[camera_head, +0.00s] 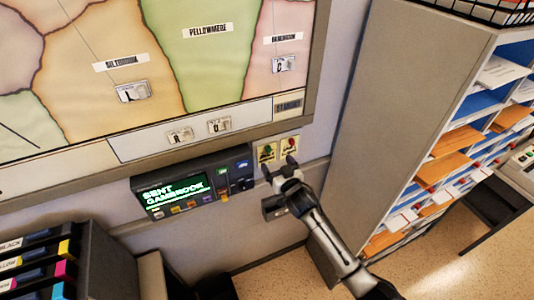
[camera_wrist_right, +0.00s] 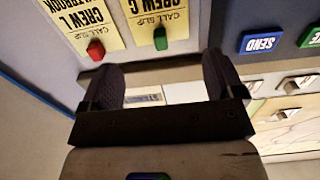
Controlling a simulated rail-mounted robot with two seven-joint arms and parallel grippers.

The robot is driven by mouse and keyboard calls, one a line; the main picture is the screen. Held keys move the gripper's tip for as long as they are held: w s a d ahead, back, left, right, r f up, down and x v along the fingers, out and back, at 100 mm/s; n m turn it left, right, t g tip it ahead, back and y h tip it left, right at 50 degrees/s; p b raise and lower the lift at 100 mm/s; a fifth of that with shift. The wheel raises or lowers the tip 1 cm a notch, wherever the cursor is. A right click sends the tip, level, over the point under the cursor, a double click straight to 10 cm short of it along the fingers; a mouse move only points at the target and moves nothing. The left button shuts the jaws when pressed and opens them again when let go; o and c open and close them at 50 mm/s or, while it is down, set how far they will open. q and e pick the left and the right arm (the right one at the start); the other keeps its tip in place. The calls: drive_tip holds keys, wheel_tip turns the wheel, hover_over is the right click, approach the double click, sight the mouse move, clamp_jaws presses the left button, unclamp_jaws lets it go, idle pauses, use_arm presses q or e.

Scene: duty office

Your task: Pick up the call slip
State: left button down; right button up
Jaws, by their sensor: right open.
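Two yellow call slips hang side by side on the wall panel under the map. The left one (camera_head: 262,156) has a green clip and the right one (camera_head: 288,151) a red clip. In the right wrist view they appear upside down: the "CREW C" slip (camera_wrist_right: 155,14) with the green clip (camera_wrist_right: 160,39), and the "CREW L" slip (camera_wrist_right: 85,22) with the red clip (camera_wrist_right: 95,50). My right gripper (camera_head: 279,165) is open and empty just below the slips. In the wrist view its fingers (camera_wrist_right: 160,68) are spread around the green clip's line, apart from the paper. My left gripper is not in view.
A console (camera_head: 190,184) with a lit green screen and buttons is left of the slips. The map board (camera_head: 185,145) with magnetic tiles is above. A tall pigeonhole shelf (camera_head: 385,90) stands right. A dark tray unit (camera_head: 100,262) is at lower left.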

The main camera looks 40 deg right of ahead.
sight(270, 151)
drive_tip(key=shift+p+x, duration=0.35)
drive_tip(key=shift+x, duration=3)
drive_tip(key=c, duration=0.7)
drive_tip(key=shift+s+r, duration=0.15)
drive_tip(key=shift+r, duration=0.05)
drive_tip(key=shift+s+r, duration=0.15)
drive_tip(key=shift+r, duration=0.05)
drive_tip(key=s+a+r, duration=0.3)
drive_tip(key=s+r, duration=0.4)
drive_tip(key=s, duration=0.6)
drive_tip(key=shift+a+r, duration=0.15)
drive_tip(key=shift+a, duration=0.05)
